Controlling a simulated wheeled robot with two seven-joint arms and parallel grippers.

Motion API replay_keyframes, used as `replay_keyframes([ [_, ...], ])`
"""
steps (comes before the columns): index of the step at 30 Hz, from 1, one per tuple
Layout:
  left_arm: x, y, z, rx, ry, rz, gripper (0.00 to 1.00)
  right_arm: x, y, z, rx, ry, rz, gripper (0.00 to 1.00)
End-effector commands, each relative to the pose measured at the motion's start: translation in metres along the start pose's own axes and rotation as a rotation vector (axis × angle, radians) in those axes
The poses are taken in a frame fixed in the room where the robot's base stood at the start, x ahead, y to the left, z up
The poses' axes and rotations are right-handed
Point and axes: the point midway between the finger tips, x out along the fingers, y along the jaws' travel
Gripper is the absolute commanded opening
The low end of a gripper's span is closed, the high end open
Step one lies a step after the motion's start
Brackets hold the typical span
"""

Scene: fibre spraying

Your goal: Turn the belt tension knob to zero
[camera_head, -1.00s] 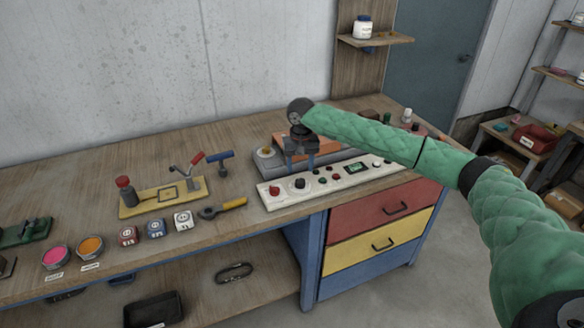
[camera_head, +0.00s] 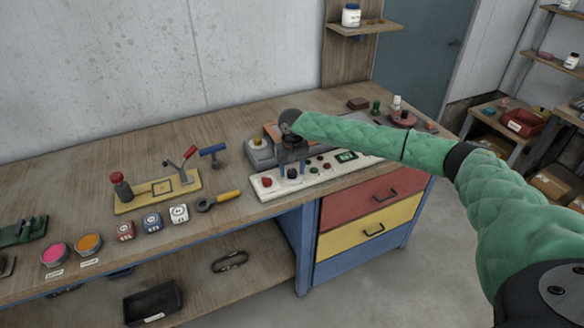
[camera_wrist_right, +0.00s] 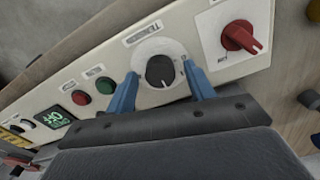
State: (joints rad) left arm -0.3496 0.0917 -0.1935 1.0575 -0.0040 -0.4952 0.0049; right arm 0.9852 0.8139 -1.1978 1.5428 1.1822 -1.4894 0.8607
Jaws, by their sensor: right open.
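The white control panel (camera_head: 262,194) lies along the bench's front edge. A black knob (camera_wrist_right: 162,72) with a white pointer line sits on a white round dial in the wrist view; its label is too blurred to read fully. The knob (camera_head: 292,174) also shows in the head view, partly behind the fingers. My right gripper (camera_head: 292,168) is over it, pointing down. In the wrist view the blue fingers of the right gripper (camera_wrist_right: 160,76) are open, one on each side of the knob, with gaps visible. My left gripper is not in view.
A red knob (camera_wrist_right: 240,38) is close beside the dial. Red and green buttons and a green display (camera_wrist_right: 53,117) are on the other side. A wrench with a yellow handle (camera_head: 228,195) lies left of the panel. An orange-and-grey device (camera_head: 260,150) stands behind it.

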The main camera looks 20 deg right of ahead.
Motion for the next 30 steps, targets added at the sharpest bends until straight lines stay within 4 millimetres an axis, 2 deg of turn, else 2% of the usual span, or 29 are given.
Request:
replay_keyframes([
  [7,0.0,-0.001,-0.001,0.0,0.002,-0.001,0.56,0.001,0.0,0.0,-0.001,0.0,0.0,0.52],
  [12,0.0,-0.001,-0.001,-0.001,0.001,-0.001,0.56,0.001,0.0,0.0,-0.001,0.0,0.0,0.18],
  [14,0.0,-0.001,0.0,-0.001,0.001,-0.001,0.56,0.001,0.0,0.0,-0.001,0.0,0.0,0.09],
  [23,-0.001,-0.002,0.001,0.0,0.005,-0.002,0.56,0.0,0.0,0.0,-0.033,0.0,0.0,0.09],
  [30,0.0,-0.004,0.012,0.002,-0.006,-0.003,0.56,-0.001,-0.001,0.001,-0.161,-0.001,-0.001,0.09],
])
